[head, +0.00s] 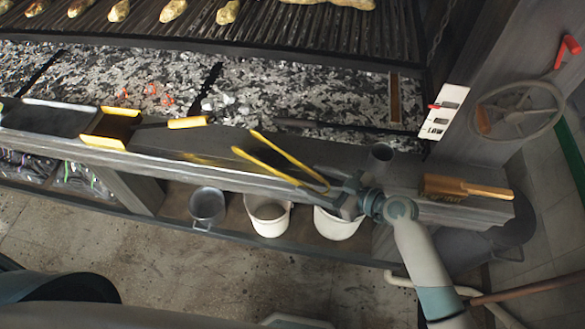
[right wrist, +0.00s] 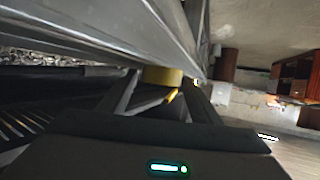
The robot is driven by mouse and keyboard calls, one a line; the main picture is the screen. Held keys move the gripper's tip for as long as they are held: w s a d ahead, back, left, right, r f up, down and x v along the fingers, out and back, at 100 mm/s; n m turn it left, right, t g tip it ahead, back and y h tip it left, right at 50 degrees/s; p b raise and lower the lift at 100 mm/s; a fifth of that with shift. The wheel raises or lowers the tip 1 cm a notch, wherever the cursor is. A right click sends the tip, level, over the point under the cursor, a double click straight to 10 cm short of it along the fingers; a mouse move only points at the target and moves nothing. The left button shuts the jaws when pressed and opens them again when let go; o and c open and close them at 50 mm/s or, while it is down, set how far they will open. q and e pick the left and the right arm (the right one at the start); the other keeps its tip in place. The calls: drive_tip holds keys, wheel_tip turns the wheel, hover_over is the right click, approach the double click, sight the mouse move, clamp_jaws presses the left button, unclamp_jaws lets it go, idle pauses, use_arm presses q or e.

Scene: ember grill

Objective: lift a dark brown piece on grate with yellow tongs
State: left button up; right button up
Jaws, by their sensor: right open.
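The yellow tongs (head: 290,161) lie along the grill's front ledge, with their bend toward the right. My right gripper (head: 333,192) is at that bent end, with its jaws open. In the right wrist view, part of the yellow tongs (right wrist: 163,77) shows between the open fingers (right wrist: 160,97); I cannot tell whether they touch it. Several tan, brown-marked pieces (head: 173,11) lie on the dark grate (head: 290,28) at the top of the head view. None stands out there as plainly dark brown. My left gripper is not in view.
A bed of ash and coals (head: 300,90) lies below the grate. A yellow-handled tool (head: 188,122) and a yellow-edged pan (head: 108,128) are left on the ledge. A wooden-handled brush (head: 465,188) lies to the right. Buckets (head: 268,215) stand on the shelf below.

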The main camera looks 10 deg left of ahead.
drive_tip(key=c, duration=0.5)
drive_tip(key=shift+r, duration=0.1)
drive_tip(key=shift+r+p, duration=3.25)
drive_tip(key=shift+r, duration=1.7)
